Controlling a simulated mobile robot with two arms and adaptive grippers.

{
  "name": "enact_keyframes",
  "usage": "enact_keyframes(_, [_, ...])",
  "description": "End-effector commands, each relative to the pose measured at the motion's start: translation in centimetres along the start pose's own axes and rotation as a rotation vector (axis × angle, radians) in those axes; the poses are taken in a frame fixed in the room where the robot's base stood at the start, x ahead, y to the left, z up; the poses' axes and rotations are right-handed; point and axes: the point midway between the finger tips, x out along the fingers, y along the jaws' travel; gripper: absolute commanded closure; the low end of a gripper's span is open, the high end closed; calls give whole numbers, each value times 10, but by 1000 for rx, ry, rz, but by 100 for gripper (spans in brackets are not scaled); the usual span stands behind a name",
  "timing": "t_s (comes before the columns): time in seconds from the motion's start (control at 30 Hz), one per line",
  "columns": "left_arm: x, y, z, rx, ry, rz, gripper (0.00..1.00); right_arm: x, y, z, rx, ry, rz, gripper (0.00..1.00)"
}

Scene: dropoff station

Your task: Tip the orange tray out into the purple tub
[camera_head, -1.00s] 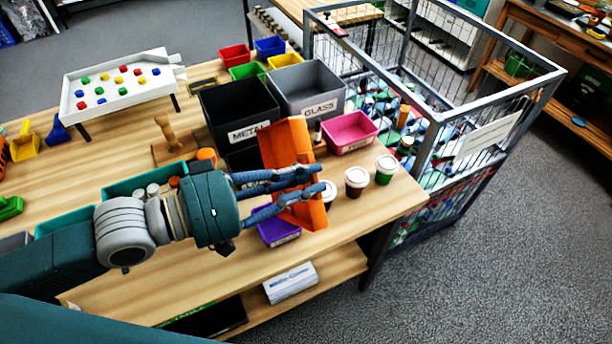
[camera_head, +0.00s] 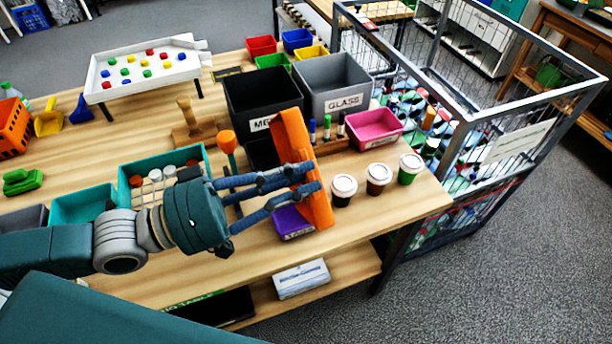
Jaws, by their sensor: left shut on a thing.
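The orange tray (camera_head: 323,208) is held up on its side, steeply tilted, over the front right part of the table. My left gripper (camera_head: 314,179) is shut on the tray, its blue fingers reaching it from the left. The purple tub (camera_head: 293,224) stands on the table just below and left of the tray's lower end. The tray and fingers hide part of the tub. I cannot see any contents in the tray, and the tub's inside shows only in part. My right gripper is not in view.
Three lidded cups (camera_head: 378,178) stand close to the right of the tray. A pink bin (camera_head: 375,140), a grey GLASS bin (camera_head: 345,103) and a black bin (camera_head: 262,122) are behind it. A teal box (camera_head: 140,162) lies left. The table's front edge is clear.

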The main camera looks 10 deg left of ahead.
Motion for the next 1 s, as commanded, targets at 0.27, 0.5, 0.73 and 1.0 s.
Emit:
enact_keyframes(0.27, [0,1,-1,2,1,1,100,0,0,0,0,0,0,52])
enact_keyframes(0.5, [-1,0,0,1,3,2,100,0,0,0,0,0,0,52])
enact_keyframes(0.73, [-16,-7,6,-2,52,49,100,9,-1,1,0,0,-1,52])
enact_keyframes(1.0, [-36,-11,9,-2,126,123,100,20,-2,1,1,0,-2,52])
